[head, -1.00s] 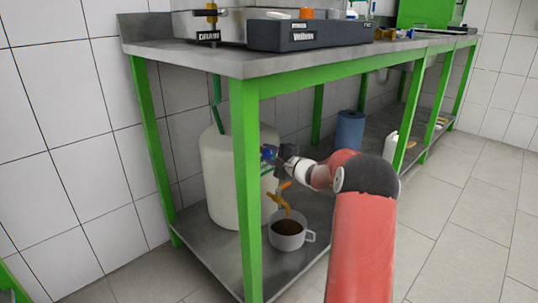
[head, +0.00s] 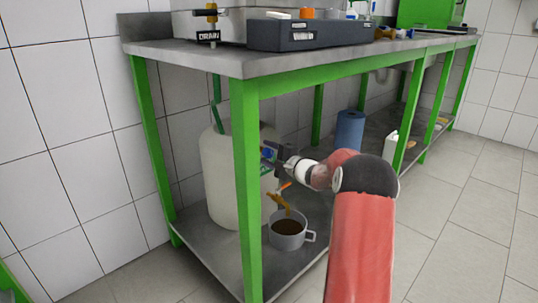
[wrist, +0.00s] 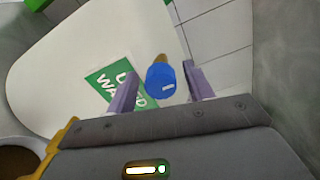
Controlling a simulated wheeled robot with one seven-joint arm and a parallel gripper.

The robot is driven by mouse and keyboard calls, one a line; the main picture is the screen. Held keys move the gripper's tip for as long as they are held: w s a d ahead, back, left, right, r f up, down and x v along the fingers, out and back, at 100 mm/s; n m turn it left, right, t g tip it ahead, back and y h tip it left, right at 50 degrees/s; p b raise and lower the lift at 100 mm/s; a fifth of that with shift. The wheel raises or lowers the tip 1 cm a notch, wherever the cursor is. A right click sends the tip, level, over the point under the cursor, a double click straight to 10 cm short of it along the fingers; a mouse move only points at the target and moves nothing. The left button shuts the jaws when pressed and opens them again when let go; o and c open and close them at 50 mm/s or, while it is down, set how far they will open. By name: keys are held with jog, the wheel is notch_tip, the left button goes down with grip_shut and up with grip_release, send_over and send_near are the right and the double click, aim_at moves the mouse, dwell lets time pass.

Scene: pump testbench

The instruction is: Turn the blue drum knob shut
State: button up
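My gripper (wrist: 160,85) is open, with one purple-grey finger on each side of the knob. Gaps show between the fingers and the knob in the wrist view; I cannot tell the depth between them. A green label (wrist: 108,83) lies on the drum behind, partly hidden by the left finger.
A metal pot (head: 289,241) with brown liquid stands on the lower shelf, below a yellow-brown piece (head: 285,203). A green bench leg (head: 246,200) stands left of my gripper. A blue roll (head: 349,130) and white bottle (head: 390,146) are farther back.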

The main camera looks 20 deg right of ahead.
jog(key=v, duration=0.7)
jog(key=shift+s, duration=0.4)
jog(key=shift+d, duration=0.15)
